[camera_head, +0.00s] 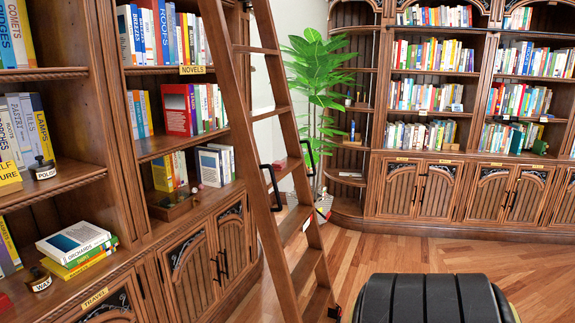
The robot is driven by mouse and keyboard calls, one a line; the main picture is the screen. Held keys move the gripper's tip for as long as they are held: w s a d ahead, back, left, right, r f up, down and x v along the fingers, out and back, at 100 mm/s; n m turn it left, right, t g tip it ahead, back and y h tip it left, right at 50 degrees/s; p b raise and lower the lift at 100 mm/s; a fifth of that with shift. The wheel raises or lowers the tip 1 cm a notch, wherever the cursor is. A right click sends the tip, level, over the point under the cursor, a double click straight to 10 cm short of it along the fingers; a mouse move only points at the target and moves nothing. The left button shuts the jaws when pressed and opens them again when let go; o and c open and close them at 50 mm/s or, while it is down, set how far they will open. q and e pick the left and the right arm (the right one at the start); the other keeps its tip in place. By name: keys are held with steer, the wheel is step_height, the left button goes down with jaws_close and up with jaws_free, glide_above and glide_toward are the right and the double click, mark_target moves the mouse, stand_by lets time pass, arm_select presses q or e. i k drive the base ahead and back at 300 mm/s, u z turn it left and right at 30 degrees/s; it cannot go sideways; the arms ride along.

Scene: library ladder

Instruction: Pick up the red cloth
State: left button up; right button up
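No item is clearly recognisable as a red cloth. A small red thing (5,301) lies on the lower left shelf, cut off by the left edge of the picture; I cannot tell whether it is cloth. Neither of my grippers is in view.
A wooden ladder (283,130) with black handles leans in front of the left bookcase (110,120). A pile of books (75,243) lies on its lower shelf. A potted plant (315,80) stands behind. A black ribbed object (425,300) fills the lower right. Wooden floor (385,250) is clear beyond it.

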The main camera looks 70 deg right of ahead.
mark_target(278, 165)
steer(key=k, duration=0.3)
steer(key=z, duration=1.55)
steer(key=i, duration=0.2)
steer(key=z, duration=0.45)
